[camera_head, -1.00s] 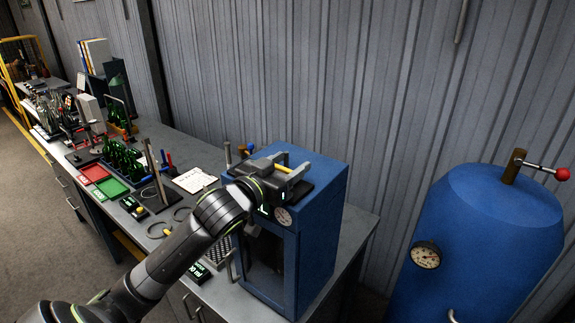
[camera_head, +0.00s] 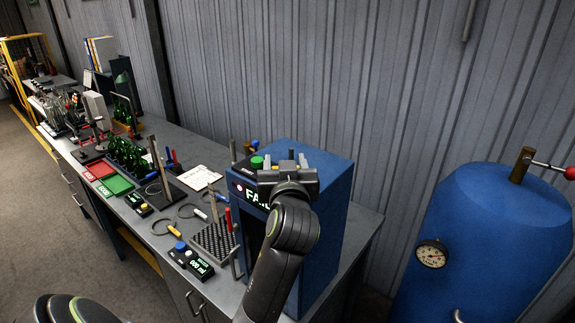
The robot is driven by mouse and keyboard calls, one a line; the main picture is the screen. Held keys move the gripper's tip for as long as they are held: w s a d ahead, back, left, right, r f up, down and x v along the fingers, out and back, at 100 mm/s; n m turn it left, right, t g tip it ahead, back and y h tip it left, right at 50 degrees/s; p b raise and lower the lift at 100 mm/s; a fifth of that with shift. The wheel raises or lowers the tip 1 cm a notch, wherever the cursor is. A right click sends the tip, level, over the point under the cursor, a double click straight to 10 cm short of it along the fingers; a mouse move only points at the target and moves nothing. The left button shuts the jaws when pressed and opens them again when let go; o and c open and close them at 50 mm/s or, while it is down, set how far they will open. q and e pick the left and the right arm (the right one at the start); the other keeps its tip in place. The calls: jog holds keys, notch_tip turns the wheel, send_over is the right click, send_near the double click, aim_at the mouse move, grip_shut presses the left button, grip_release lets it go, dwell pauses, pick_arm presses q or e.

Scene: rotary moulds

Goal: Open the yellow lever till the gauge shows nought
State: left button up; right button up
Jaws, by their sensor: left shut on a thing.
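My left gripper (camera_head: 286,163) is over the top of the blue box-shaped machine (camera_head: 328,178) on the bench, and my arm reaches up to it across the machine's front. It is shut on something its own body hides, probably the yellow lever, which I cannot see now. The machine's small round dial is hidden behind my arm, so its reading cannot be told. A lit display (camera_head: 251,194) shows letters beginning "FA", the rest covered. Another dial gauge (camera_head: 432,254) is on the blue tank (camera_head: 490,225) at right; its reading is too small to tell. My right gripper is not in view.
A green knob (camera_head: 257,162) stands beside the gripper. A dark perforated rack (camera_head: 213,241) and a small readout box (camera_head: 200,269) lie left of the machine. Farther left are a green tray (camera_head: 116,184) and bottles. The tank's red-knobbed handle (camera_head: 569,173) sticks out at right.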

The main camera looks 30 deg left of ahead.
pick_arm(q)
jog(key=n+g+y, duration=0.1)
jog(key=n+g+y+b, duration=0.1)
jog(key=g+y+b, duration=0.1)
jog(key=shift+s+d+f+n, duration=0.15)
jog(key=shift+s+n, duration=0.1)
jog(key=shift+n, duration=0.15)
jog(key=n+g+y+b, duration=0.2)
jog(key=g, duration=0.1)
jog(key=shift+s+n+g, duration=0.3)
jog(key=shift+n, duration=0.1)
jog(key=shift+s+d+n+g+y+b, duration=0.15)
jog(key=shift+n+g+y+b, duration=0.2)
jog(key=shift+n+g+b, duration=0.5)
jog(key=shift+s+a+n+g+y+b, duration=0.15)
jog(key=shift+n+g+y+b, duration=0.25)
jog(key=shift+g, duration=0.9)
jog(key=shift+s+d+n+g+y+b, duration=0.15)
jog(key=shift+n+g+y+b, duration=0.1)
jog(key=shift+n+g+b, duration=0.65)
jog(key=shift+r, duration=0.2)
jog(key=o, duration=1)
